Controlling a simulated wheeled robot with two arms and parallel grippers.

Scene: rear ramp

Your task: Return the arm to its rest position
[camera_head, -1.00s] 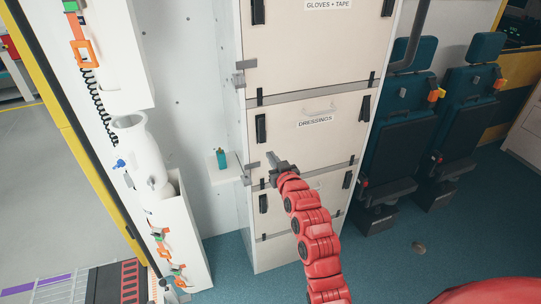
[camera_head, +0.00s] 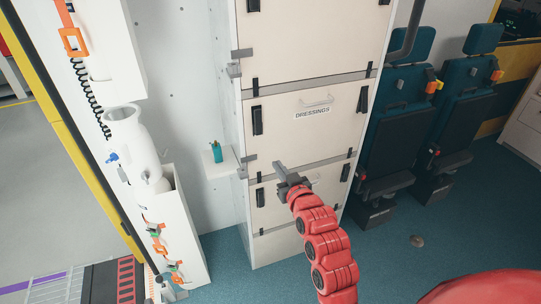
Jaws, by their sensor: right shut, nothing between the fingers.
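My right arm is red and comes up from the bottom of the head view. Its dark grey gripper (camera_head: 279,168) is shut and empty. It appears in front of the white cabinet, over the area below the drawer labelled DRESSINGS (camera_head: 315,123). I cannot tell whether it touches the cabinet front. My left gripper is not in view.
A small teal bottle (camera_head: 216,152) stands on a white shelf (camera_head: 222,169) left of the cabinet (camera_head: 290,75). A white cylinder (camera_head: 133,140) sits in a wall holder. Dark teal folding seats (camera_head: 398,125) stand at right. Blue floor (camera_head: 385,260) is open at lower right.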

